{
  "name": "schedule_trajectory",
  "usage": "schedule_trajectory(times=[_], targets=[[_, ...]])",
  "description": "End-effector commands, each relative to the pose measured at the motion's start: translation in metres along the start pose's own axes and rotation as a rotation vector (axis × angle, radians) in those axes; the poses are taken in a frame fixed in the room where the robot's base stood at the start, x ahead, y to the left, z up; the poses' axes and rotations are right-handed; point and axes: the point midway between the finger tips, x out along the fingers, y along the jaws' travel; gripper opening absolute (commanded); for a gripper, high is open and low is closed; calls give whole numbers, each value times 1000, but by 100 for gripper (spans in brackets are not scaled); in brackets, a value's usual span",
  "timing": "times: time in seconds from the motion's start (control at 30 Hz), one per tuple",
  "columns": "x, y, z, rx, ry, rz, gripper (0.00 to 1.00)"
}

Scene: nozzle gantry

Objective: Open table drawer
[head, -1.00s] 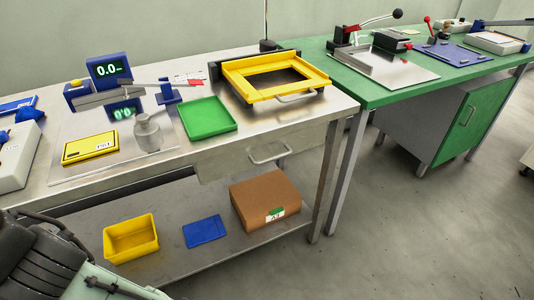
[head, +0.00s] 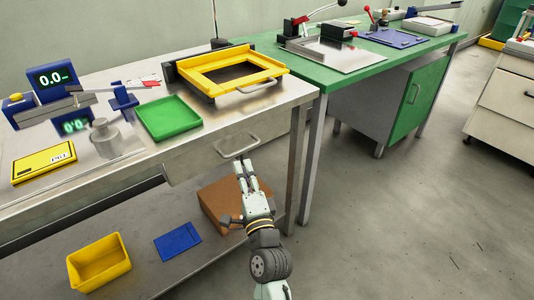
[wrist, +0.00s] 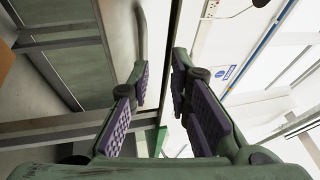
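The table drawer (head: 205,152) is a grey metal front under the right part of the steel table, and it looks shut. Its bar handle (head: 238,150) shows just above my gripper (head: 246,166), which reaches up toward it from the front. In the wrist view my gripper (wrist: 160,85) is open, with purple ribbed pads apart and nothing held. A curved grey bar, apparently the drawer handle (wrist: 141,42), shows beyond the left finger's tip. I cannot tell whether the finger touches it.
The steel tabletop bears a green tray (head: 170,118), a yellow frame (head: 228,70) and a weight (head: 106,138). A cardboard box (head: 214,205), blue plate (head: 178,242) and yellow bin (head: 99,264) sit on the lower shelf.

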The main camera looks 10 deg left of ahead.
Motion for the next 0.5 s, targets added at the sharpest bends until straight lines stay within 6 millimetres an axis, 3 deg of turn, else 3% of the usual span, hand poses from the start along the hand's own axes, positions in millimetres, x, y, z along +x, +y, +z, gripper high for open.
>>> schedule_trajectory(times=[0.03,0.17,0.5], targets=[[-6,12,-7,26,11,23,18],[-7,21,-14,59,22,44,18],[50,19,-14,57,20,40,18]])
